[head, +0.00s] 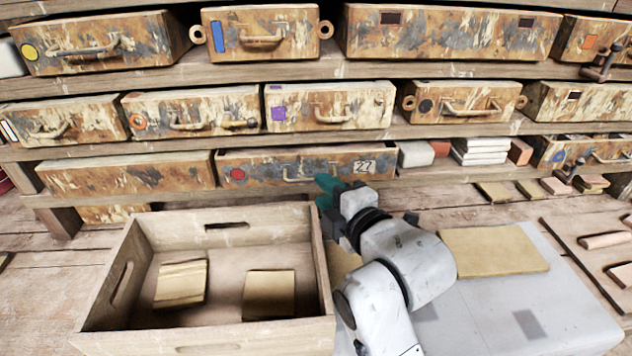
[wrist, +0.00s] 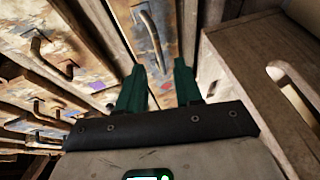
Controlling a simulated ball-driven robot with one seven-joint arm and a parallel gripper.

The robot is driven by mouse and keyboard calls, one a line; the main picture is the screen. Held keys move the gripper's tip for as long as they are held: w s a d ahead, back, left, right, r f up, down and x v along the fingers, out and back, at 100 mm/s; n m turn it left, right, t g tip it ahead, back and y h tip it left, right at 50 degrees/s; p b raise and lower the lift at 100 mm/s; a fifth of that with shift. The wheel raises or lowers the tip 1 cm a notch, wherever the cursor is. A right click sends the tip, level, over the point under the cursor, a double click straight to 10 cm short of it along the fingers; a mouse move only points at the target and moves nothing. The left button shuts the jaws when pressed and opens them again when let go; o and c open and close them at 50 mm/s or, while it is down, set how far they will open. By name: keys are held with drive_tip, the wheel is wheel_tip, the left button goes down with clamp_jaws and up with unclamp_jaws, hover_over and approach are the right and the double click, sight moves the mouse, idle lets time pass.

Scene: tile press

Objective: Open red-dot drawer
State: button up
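The red-dot drawer (head: 262,168) is in the bottom row in the head view, with a red dot on the left of its worn front, a metal handle (head: 300,178) in the middle and a "27" label at right. Its front looks roughly in line with the plain drawer to its left. My gripper (head: 326,189) is just in front of it, right of the handle. In the wrist view my gripper's green fingers (wrist: 160,68) are apart with nothing between them. The handle (wrist: 152,40) lies beyond their tips, and the red dot (wrist: 166,86) shows between them.
A wooden crate (head: 108,285) with two tiles stands close in front, left of my arm; its wall (wrist: 240,75) also shows at right in the wrist view. A grey board with a tile (head: 493,250) lies right of my arm. Stacked white blocks (head: 480,151) sit right of the drawer.

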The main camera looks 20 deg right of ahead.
drive_tip(key=shift+w+a+f, duration=0.1)
drive_tip(key=shift+w+f, duration=0.1)
drive_tip(key=shift+w, duration=0.8)
drive_tip(key=shift+w+a+f, duration=0.1)
drive_tip(key=shift+w+f, duration=0.05)
drive_tip(key=shift+w, duration=0.8)
drive_tip(key=shift+c, duration=0.2)
clamp_jaws()
drive_tip(key=shift+f, duration=0.1)
